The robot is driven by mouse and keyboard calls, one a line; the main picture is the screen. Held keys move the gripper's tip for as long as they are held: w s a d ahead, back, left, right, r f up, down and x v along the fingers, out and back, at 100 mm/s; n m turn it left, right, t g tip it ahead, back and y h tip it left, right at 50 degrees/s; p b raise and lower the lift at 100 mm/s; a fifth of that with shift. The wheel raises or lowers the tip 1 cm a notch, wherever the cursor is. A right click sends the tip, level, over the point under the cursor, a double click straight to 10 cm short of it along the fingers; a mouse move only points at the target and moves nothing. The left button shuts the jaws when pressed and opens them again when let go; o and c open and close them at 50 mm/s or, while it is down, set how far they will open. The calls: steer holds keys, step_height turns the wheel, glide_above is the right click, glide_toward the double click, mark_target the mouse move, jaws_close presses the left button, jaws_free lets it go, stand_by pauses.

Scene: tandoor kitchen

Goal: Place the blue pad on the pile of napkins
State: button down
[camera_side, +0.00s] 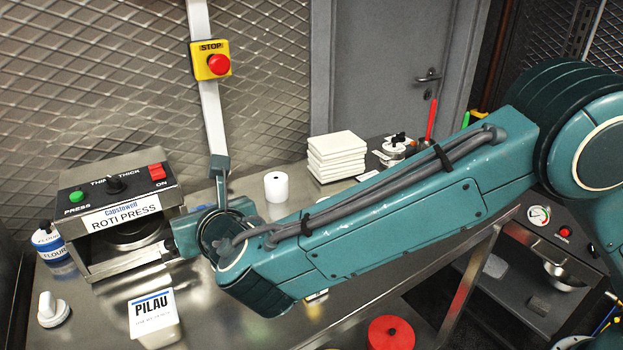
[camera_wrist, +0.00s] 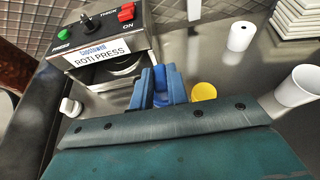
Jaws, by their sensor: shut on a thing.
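The pile of napkins (camera_side: 337,158) is a neat square white stack at the back of the steel counter. Its edge also shows at the top right of the wrist view (camera_wrist: 297,24). My gripper (camera_wrist: 161,84) is in front of the roti press, left of the napkins and well apart from them. Its fingers are shut on a bright blue piece, the blue pad (camera_wrist: 160,76), mostly covered by them. In the side view my arm hides the pad and most of the gripper.
The roti press (camera_side: 122,215) stands close to my gripper at left. A white roll (camera_side: 276,187) stands between the press and the napkins. A PILAU box (camera_side: 152,312) is at the front. The wrist view shows a yellow round thing (camera_wrist: 203,91) and a white cup (camera_wrist: 295,88).

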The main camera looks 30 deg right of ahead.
steer(key=w+d+r+m+h, duration=0.2)
steer(key=w+d, duration=0.4)
steer(key=d, duration=0.2)
step_height(320, 180, up, 5)
steer(key=m+g+h, duration=0.4)
steer(key=m+h, duration=0.3)
glide_above(343, 147)
steer(key=shift+f, duration=4.2)
steer(key=c, duration=1.4)
jaws_free()
steer(key=shift+f, duration=0.1)
steer(key=shift+o, duration=0.2)
